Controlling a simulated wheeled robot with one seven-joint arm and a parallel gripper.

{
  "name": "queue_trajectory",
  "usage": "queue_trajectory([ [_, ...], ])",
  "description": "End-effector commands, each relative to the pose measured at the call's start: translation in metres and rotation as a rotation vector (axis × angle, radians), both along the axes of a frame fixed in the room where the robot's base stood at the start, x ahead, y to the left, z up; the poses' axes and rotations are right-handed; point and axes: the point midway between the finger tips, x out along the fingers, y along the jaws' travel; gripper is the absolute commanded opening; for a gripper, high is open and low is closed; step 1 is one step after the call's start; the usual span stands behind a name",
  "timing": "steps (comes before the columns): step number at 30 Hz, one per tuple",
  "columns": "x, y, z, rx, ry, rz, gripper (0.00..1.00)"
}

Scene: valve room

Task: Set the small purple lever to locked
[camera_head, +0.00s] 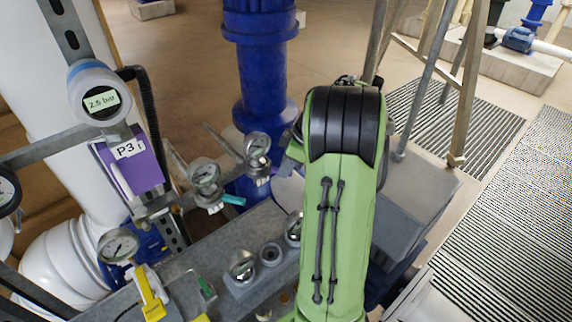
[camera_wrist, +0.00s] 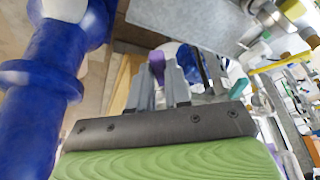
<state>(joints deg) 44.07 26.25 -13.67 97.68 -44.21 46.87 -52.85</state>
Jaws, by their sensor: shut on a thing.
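The small purple lever (camera_wrist: 157,66) shows in the wrist view as a short purple piece between my fingertips. My gripper (camera_wrist: 161,76) is shut on it, with one grey finger on each side. The fingers hide the lever's lower part, and I cannot read its setting or see a locked mark. In the head view my green and black arm covers the gripper, and I cannot make out the lever there.
A purple box labelled P3 (camera_head: 133,165) sits under a round display (camera_head: 100,95) reading 2.5 bar. Dial gauges (camera_head: 204,174) and a teal handle (camera_head: 233,200) stand left of my arm. A thick blue pipe (camera_head: 262,75) rises behind. Yellow handles (camera_head: 151,290) are at lower left.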

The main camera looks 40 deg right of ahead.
Motion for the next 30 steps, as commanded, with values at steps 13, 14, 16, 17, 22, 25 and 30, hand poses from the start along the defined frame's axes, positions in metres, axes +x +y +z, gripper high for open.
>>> queue_trajectory([
  [13, 0.001, -0.001, 0.001, -0.004, -0.004, 0.012, 0.00],
  [14, 0.001, -0.001, 0.001, -0.004, -0.004, 0.012, 0.20],
  [16, 0.001, -0.001, 0.001, -0.003, -0.003, 0.011, 0.31],
  [17, 0.001, -0.001, 0.001, -0.003, -0.003, 0.011, 0.36],
  [22, 0.001, -0.001, 0.000, -0.002, -0.003, 0.011, 0.44],
  [25, 0.001, -0.001, 0.000, -0.001, -0.002, 0.010, 0.44],
  [30, -0.003, -0.004, 0.013, -0.003, -0.005, 0.008, 0.44],
])
